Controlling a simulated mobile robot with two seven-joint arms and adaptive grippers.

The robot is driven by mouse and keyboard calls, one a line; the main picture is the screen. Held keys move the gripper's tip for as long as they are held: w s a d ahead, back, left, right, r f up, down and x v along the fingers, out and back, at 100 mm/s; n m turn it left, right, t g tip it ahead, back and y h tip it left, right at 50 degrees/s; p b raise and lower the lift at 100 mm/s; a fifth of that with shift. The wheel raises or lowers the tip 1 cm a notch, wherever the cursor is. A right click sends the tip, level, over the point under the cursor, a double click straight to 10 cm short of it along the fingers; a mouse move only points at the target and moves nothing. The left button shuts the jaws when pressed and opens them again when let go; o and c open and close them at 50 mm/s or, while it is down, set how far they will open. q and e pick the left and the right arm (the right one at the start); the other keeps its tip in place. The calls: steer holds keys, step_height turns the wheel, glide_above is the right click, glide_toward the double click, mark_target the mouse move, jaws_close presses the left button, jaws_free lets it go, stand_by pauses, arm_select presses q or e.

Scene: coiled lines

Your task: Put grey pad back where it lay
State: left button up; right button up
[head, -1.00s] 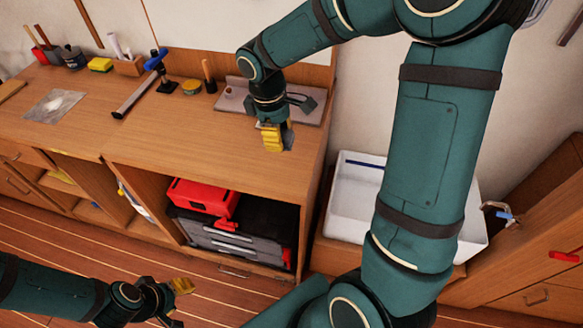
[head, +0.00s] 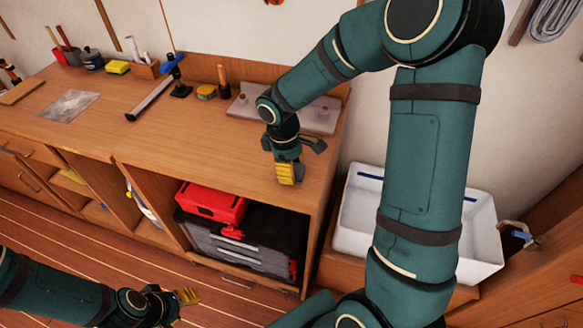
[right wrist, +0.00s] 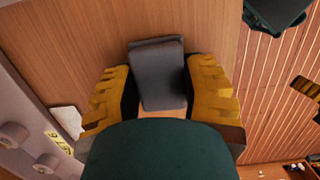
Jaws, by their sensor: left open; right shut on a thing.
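The grey pad (right wrist: 162,78) is a small dark grey block with rounded corners. In the right wrist view it lies between the yellow-padded fingers of my right gripper (right wrist: 160,92), which is shut on it. In the head view my right gripper (head: 286,174) is over the right end of the wooden bench top (head: 215,150), near its front edge. The fingers hide the pad there, and I cannot tell whether it touches the wood. My left gripper (head: 180,302) is open and empty, low at the left in front of the cabinets.
A grey metal base plate (head: 318,118) lies behind my right gripper. A mallet (head: 223,80), a yellow tin (head: 206,92) and a blue-topped tool (head: 177,78) stand to its left. A white sink (head: 345,235) is right of the bench. A red toolbox (head: 212,200) sits below. The bench middle is clear.

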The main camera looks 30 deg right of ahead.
steer(key=shift+f, duration=0.15)
steer(key=o, duration=1.2)
steer(key=shift+c, duration=0.2)
steer(key=shift+r, duration=0.2)
step_height(320, 180, up, 12)
steer(key=w+a+p, duration=0.1)
steer(key=p, duration=0.1)
steer(key=shift+w+p, duration=0.2)
steer(key=shift+p, duration=0.15)
steer(key=shift+a+f, duration=0.1)
